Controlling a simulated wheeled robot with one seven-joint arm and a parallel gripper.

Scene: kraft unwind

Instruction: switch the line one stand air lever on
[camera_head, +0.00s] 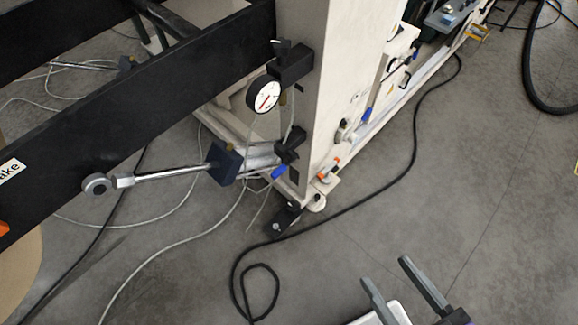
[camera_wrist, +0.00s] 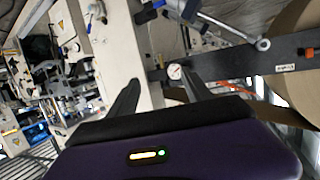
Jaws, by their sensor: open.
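A small blue lever (camera_head: 279,171) sits on a black valve fitting (camera_head: 290,148) low on the cream stand (camera_head: 315,90), below a round white pressure gauge (camera_head: 264,94). A second blue handle (camera_head: 366,116) shows further back along the machine. No readable label tells which one is the line one air lever. My gripper (camera_head: 387,273) is open and empty at the bottom of the head view, in front of the stand and apart from it. In the wrist view my gripper (camera_wrist: 160,92) shows both fingers spread, with the gauge (camera_wrist: 175,71) beyond them.
A black beam (camera_head: 150,110) runs left from the stand. A cylinder with a rod (camera_head: 170,172) juts out below it. A black cable (camera_head: 350,210) loops across the grey floor. A brown roll (camera_head: 18,270) is at left. Floor to the right is mostly clear.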

